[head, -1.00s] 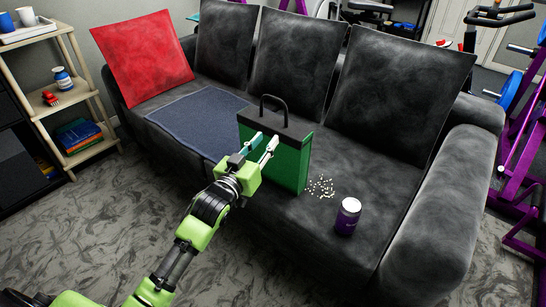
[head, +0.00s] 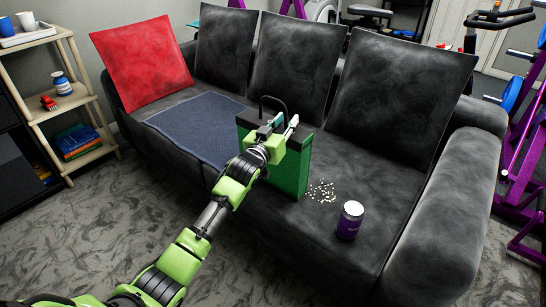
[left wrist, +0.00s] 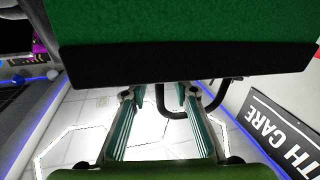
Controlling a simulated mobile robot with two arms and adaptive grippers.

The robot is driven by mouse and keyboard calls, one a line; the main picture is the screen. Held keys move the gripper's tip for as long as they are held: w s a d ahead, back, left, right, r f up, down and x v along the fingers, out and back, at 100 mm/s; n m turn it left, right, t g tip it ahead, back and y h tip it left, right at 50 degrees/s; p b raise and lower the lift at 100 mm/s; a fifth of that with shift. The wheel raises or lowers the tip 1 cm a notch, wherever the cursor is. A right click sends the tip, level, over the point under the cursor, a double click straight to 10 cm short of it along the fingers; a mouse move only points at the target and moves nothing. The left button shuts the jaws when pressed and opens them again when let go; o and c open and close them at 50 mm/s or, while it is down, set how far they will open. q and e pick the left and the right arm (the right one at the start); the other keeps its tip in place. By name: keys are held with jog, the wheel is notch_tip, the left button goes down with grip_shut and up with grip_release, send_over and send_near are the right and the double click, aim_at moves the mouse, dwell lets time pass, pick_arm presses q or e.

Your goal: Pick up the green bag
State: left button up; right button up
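The green bag (head: 290,168), with a black top band and black loop handle (head: 272,99), stands upright on the dark sofa. My left gripper (head: 279,122) is in front of the bag's top edge, just below and right of the handle, and hides part of the band. In the left wrist view the bag's green side (left wrist: 185,22) and black band fill the top. The handle (left wrist: 182,115) passes partly behind the right finger. The two fingers (left wrist: 160,93) are apart with nothing gripped between them. Whether a finger touches the bag I cannot tell. My right gripper is not in view.
The sofa (head: 330,235) also holds a purple can with a white lid (head: 350,221), small white pellets (head: 321,191), a blue-grey cloth (head: 197,125) and a red cushion (head: 143,60). A wooden shelf (head: 88,100) stands at the left. Purple gym gear (head: 525,170) stands at the right.

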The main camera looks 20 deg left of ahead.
pick_arm(q)
grip_shut()
jog(key=shift+r, duration=0.1)
